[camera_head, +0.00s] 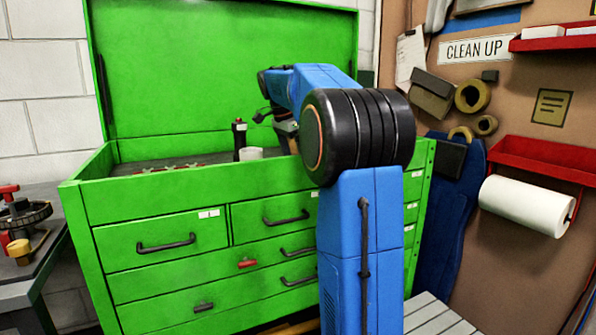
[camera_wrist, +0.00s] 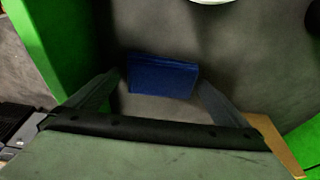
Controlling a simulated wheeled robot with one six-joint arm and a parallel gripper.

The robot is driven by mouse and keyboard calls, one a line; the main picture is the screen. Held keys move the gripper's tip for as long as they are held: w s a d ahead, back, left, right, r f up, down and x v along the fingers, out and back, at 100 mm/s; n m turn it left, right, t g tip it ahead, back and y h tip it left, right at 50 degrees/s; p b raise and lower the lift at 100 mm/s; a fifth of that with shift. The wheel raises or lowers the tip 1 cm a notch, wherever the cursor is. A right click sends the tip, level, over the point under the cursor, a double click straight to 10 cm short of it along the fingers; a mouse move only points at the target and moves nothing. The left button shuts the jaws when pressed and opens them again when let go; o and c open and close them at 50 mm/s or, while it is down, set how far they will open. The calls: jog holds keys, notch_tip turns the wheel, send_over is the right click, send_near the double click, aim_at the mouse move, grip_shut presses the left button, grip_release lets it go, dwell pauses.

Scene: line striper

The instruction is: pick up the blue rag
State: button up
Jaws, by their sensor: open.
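The blue rag (camera_wrist: 162,75) shows in the wrist view as a folded, roughly rectangular cloth lying on a dark grey surface. My gripper (camera_wrist: 159,84) is open, with one finger on each side of the rag and a gap between the fingers and its edges. I cannot tell how far above the rag the fingertips are. In the head view my arm reaches over the top of the green tool chest (camera_head: 145,195). The rag is hidden there behind the arm and the chest's front wall.
A white cylinder (camera_head: 251,153) and a dark upright bottle-like item (camera_head: 239,139) stand in the chest's top tray, left of my arm. Red-handled tools lie further left. The chest's raised lid (camera_head: 220,70) stands behind. Its green wall (camera_wrist: 40,45) is close at left in the wrist view.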

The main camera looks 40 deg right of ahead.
jog(key=c, duration=1)
notch_tip(320, 180, up, 10)
jog(key=shift+o, duration=0.8)
